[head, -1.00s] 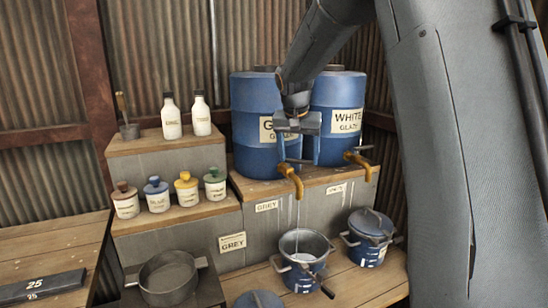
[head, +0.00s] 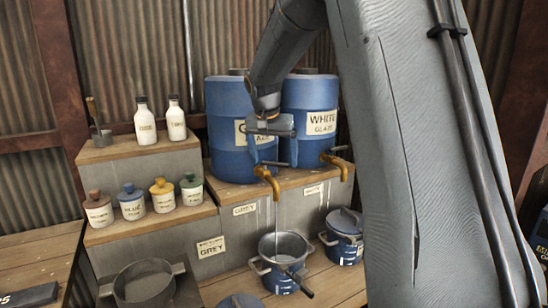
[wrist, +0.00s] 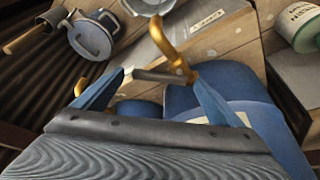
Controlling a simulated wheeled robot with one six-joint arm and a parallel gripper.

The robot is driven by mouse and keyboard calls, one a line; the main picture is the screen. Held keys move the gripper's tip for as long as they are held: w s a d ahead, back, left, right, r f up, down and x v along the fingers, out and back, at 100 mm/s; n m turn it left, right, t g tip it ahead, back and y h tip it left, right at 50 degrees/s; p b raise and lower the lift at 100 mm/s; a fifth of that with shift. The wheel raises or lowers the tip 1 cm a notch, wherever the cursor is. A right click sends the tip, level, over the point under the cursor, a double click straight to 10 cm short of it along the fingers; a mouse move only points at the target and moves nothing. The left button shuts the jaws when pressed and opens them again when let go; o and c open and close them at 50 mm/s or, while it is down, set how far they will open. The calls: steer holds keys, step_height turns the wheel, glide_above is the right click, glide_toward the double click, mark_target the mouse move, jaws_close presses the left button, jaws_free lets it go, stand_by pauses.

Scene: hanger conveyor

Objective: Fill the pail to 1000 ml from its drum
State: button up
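The blue grey-glaze drum (head: 222,150) stands on the raised shelf, its label partly hidden by my gripper. Its brass tap (head: 268,180) points down over the open metal pail (head: 268,248), which also shows at the top of the wrist view (wrist: 148,5). A thin pale line, like a stream, runs from the spout into the pail. The level inside cannot be read. My gripper (wrist: 160,76) is at the tap, its two blue fingers apart. The tap's dark lever (wrist: 155,76) lies between the fingertips; I see no firm grip on it.
The white-glaze drum (head: 312,135) with its own tap (head: 338,165) stands to the right. A lidded blue pail (head: 345,236) sits right of the open one. Several small jars (head: 132,202) and two white bottles (head: 146,122) are on the left steps; a pot (head: 145,285) is front left.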

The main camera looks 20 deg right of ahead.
steer(key=shift+r, duration=0.1)
steer(key=b+v, duration=0.2)
steer(key=v, duration=0.5)
steer(key=shift+r, duration=0.25)
steer(key=shift+s, duration=0.15)
stand_by(6.8)
